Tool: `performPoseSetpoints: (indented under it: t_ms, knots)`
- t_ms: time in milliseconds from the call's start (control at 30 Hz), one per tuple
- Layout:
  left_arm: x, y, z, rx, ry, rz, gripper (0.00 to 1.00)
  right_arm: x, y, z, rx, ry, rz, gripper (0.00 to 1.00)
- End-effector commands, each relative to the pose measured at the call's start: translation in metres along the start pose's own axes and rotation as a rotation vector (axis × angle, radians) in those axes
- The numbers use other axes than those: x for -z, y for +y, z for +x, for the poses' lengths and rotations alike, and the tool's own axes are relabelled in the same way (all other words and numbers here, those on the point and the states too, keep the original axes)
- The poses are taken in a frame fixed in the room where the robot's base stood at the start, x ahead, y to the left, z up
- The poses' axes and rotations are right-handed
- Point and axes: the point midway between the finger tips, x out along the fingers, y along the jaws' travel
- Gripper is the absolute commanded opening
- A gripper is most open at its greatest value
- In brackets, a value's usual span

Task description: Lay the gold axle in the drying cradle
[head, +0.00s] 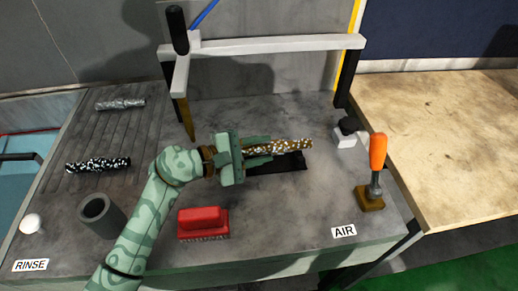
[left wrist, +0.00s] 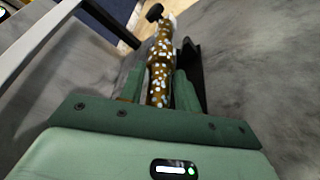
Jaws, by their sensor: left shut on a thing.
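The gold axle (head: 280,146) is a gold-brown rod speckled with white. My left gripper (head: 258,150) is shut on its left end, and the rest points right, roughly level. In the left wrist view the axle (left wrist: 161,62) stands out between the two fingers (left wrist: 161,90). A low black piece (head: 290,163), probably the drying cradle, lies on the bench just below and in front of the axle. It also shows beside the axle in the left wrist view (left wrist: 190,70). The axle appears above it; I cannot tell whether they touch. My right gripper is not in view.
A silver rod (head: 120,104) and a black speckled rod (head: 98,165) lie on the left. A grey cup (head: 100,214), a red brush (head: 203,221) and an orange-handled tool (head: 377,165) stand nearer. A white rail (head: 265,45) spans the back. Bench near the AIR label (head: 344,231) is clear.

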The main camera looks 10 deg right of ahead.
Motion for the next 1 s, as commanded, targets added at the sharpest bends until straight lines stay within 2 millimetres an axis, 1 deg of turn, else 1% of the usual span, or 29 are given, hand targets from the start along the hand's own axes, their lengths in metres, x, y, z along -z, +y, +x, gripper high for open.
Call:
performPoseSetpoints:
  t_ms: [33, 300, 333, 367, 400, 467, 567, 667, 733, 767, 800, 833, 1000]
  knots:
    - [0.012, -0.026, 0.001, 0.045, 0.019, -0.025, 0.00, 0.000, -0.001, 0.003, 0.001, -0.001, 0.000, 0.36]
    - [0.012, -0.026, 0.002, 0.045, 0.018, -0.026, 0.00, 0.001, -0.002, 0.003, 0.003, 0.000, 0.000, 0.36]
    - [0.012, -0.026, 0.002, 0.045, 0.018, -0.026, 0.38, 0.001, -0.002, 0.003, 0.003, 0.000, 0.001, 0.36]
    - [0.012, -0.026, 0.002, 0.045, 0.018, -0.026, 0.46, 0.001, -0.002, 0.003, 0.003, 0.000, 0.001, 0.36]
    - [0.012, -0.026, 0.002, 0.045, 0.018, -0.026, 0.51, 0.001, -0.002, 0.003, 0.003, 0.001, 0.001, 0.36]
    - [0.013, -0.028, 0.002, 0.049, 0.021, -0.027, 0.51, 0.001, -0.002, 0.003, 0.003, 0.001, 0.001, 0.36]
    - [0.012, -0.026, 0.001, 0.047, 0.020, -0.025, 0.51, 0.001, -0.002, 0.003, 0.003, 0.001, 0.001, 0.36]
    - [0.006, -0.017, -0.001, 0.040, 0.018, -0.018, 0.51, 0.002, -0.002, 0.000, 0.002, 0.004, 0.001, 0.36]
    - [-0.002, -0.006, -0.004, 0.033, 0.014, -0.011, 0.52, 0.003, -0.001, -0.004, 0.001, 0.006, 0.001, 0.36]
    - [-0.006, 0.000, -0.005, 0.029, 0.011, -0.008, 0.56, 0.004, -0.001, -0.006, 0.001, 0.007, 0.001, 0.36]
    - [-0.013, 0.010, -0.007, 0.020, 0.007, -0.001, 0.58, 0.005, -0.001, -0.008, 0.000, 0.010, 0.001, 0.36]
    - [-0.018, 0.017, -0.009, 0.014, 0.004, 0.004, 0.58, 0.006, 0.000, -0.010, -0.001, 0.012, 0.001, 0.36]
    - [-0.067, 0.036, -0.032, 0.005, 0.001, 0.010, 0.58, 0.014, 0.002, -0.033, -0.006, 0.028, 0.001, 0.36]
